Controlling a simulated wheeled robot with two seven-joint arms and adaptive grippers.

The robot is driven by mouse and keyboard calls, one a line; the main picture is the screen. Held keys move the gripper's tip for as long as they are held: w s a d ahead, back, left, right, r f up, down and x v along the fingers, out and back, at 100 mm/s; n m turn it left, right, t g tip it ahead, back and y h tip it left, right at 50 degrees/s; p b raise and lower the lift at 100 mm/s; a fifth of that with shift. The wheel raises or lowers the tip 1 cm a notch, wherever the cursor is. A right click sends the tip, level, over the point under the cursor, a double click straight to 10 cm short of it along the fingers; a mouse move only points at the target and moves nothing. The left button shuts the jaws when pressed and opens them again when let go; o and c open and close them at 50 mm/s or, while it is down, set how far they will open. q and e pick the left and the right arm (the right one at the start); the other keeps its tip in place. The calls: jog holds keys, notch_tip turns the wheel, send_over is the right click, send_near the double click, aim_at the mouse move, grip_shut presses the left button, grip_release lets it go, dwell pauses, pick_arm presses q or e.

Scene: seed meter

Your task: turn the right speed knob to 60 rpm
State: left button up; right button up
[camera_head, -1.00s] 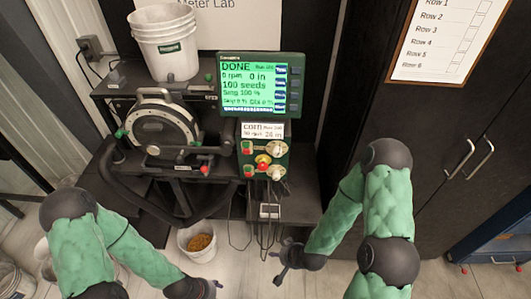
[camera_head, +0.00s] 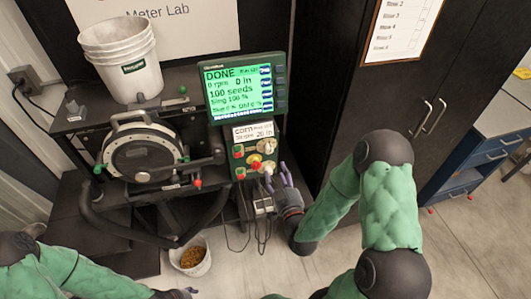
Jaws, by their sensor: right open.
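The green control panel (camera_head: 254,154) stands under the screen. It has two pale knobs on its right side, an upper knob (camera_head: 270,146) and a lower knob (camera_head: 268,170); I cannot read which is the right speed knob. The lit screen (camera_head: 238,91) reads DONE, 0 rpm, 100 seeds.
A yellow and red button (camera_head: 256,162) sits just left of the knobs. The round black meter (camera_head: 143,155) and its hose are left of the panel. A bucket of seeds (camera_head: 190,257) stands on the floor below. A black cabinet (camera_head: 430,70) stands right.

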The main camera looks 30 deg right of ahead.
aim_at(270, 152)
jog(key=x, duration=1)
jog(key=shift+a, duration=0.1)
jog(key=shift+s+f, duration=0.1)
grip_shut()
